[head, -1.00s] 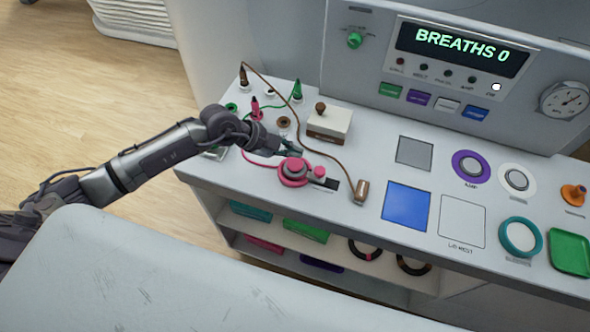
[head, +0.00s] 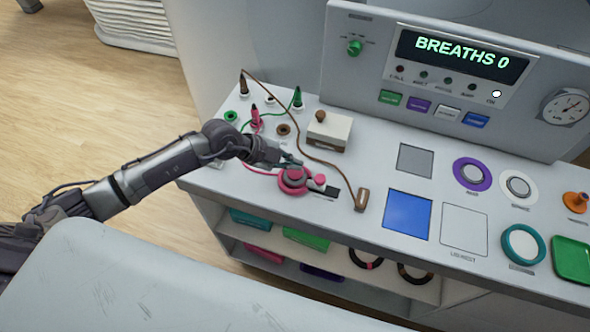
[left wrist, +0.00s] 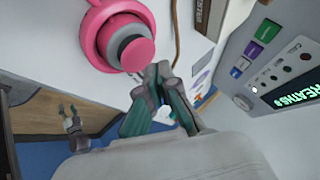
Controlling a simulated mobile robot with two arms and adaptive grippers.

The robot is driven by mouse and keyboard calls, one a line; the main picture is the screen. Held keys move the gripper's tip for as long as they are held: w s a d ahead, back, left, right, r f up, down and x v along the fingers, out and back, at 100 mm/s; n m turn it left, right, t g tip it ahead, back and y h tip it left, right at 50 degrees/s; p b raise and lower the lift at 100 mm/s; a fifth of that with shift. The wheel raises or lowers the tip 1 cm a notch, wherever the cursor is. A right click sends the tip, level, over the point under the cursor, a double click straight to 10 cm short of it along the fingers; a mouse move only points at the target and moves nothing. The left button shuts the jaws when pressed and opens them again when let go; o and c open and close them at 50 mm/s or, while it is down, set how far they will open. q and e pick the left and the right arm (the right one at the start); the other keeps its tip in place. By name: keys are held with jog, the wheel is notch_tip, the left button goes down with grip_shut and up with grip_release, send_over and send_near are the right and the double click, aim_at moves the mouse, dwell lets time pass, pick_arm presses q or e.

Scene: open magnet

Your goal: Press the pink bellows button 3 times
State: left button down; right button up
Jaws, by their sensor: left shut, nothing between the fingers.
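The pink bellows button (head: 293,181) sits on the white counter, a round pink base with a grey ring and a pink cap. In the left wrist view the pink bellows button (left wrist: 137,53) fills the upper middle, with its cap showing clear of the fingers. My left gripper (head: 297,164) is shut and empty, its fingertips just above the far side of the button. The left wrist view shows its fingers (left wrist: 163,75) close beside the cap; I cannot tell whether they touch anything. The display (head: 461,51) reads "BREATHS 0".
A small pink knob on a slider (head: 320,179) stands right beside the button. A brown cord ends in a brown plug (head: 362,199) farther right. A white box with a brown knob (head: 329,129) stands behind. A blue square (head: 408,213) lies on the counter to the right.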

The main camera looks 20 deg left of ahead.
aim_at(293, 172)
pick_arm(q)
jog(key=shift+f, duration=0.1)
dwell(0.6)
jog(key=shift+f, duration=0.3)
jog(key=shift+f, duration=0.65)
dwell(0.9)
jog(key=shift+r, duration=0.1)
jog(key=shift+r+p, duration=0.9)
jog(key=shift+p, duration=0.4)
notch_tip(293, 172, up, 5)
jog(key=p, duration=0.6)
jog(key=shift+r, duration=0.1)
